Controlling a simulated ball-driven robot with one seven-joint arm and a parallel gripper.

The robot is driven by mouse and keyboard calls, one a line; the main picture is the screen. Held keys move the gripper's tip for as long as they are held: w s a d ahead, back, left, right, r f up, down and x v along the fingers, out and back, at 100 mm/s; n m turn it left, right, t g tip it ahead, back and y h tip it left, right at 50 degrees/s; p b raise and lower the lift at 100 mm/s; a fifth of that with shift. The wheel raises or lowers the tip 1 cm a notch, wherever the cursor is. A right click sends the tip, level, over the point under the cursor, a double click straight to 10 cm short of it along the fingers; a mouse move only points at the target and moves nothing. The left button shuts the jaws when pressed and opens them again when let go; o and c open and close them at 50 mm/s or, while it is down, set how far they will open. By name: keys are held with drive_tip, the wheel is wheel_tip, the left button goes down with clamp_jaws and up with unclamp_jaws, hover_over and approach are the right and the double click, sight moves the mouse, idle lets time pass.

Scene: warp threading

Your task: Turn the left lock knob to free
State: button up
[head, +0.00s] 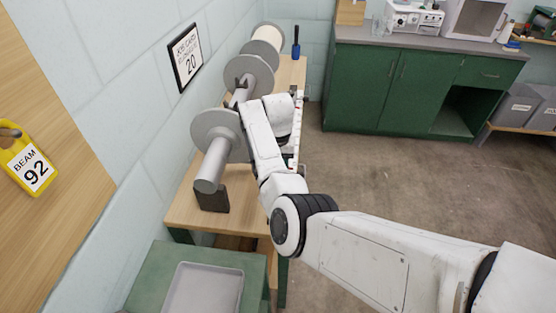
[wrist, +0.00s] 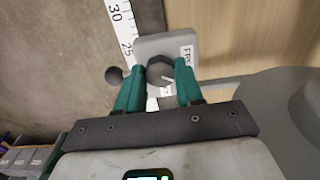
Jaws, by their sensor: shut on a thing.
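In the wrist view, my gripper (wrist: 161,70) has its two green fingers shut on a dark faceted lock knob (wrist: 160,66), one finger on each side. A pale pointer mark shows at the knob's lower right. The knob sits on a light grey plate (wrist: 151,44). A label (wrist: 186,52) starting "FR" is on the plate's right side, its end cut off from sight. In the head view, my arm hides the gripper and the knob.
A small dark round knob (wrist: 114,75) stands left of the fingers. A white ruler (wrist: 119,20) runs beside the plate. A large grey disc (wrist: 285,115) is close on the right. Grey flanged rollers (head: 217,130) line the wooden bench (head: 181,212). A grey tray (head: 202,289) is in front.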

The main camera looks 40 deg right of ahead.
drive_tip(key=n+p, duration=0.1)
drive_tip(key=n, duration=0.2)
drive_tip(key=shift+r+n+p, duration=0.1)
drive_tip(key=shift+n+p, duration=0.7)
drive_tip(key=shift+n, duration=1)
drive_tip(key=o, duration=1)
drive_tip(key=shift+o, duration=0.2)
wheel_tip(320, 180, up, 11)
drive_tip(key=shift+f+b, duration=0.2)
drive_tip(key=shift+b, duration=0.1)
